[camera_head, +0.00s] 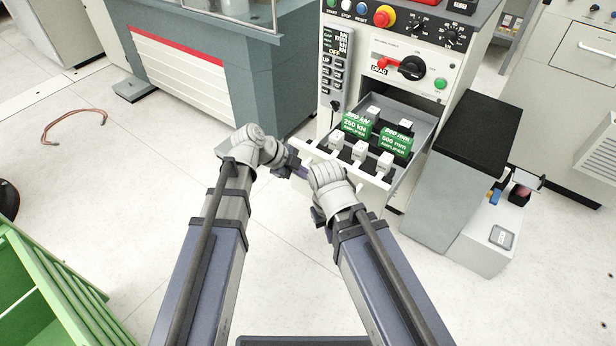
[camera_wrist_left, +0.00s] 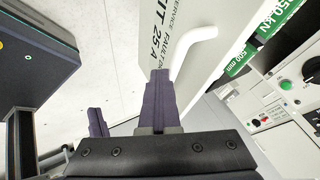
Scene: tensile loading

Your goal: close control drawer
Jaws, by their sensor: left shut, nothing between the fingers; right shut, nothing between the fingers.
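The control drawer (camera_head: 398,171) is pulled out of the white control cabinet (camera_head: 324,123) in the head view. It carries green labelled amplifier blocks and several white blocks. Its white front also shows large in the left wrist view (camera_wrist_left: 180,15), with a white handle (camera_wrist_left: 198,42). My left gripper (camera_wrist_left: 158,92) is shut and empty, pointing at this front close to the handle; I cannot tell whether it touches. My right gripper (camera_head: 330,180) is shut in front of the drawer's left part in the head view; its fingertips are mostly hidden.
A grey block with a black top (camera_head: 480,128) stands right of the drawer. A grey-blue machine (camera_head: 255,75) stands at the back left. A green crate (camera_head: 50,290) is at lower left. The floor between is mostly clear, with a brown cable (camera_head: 70,122) at left.

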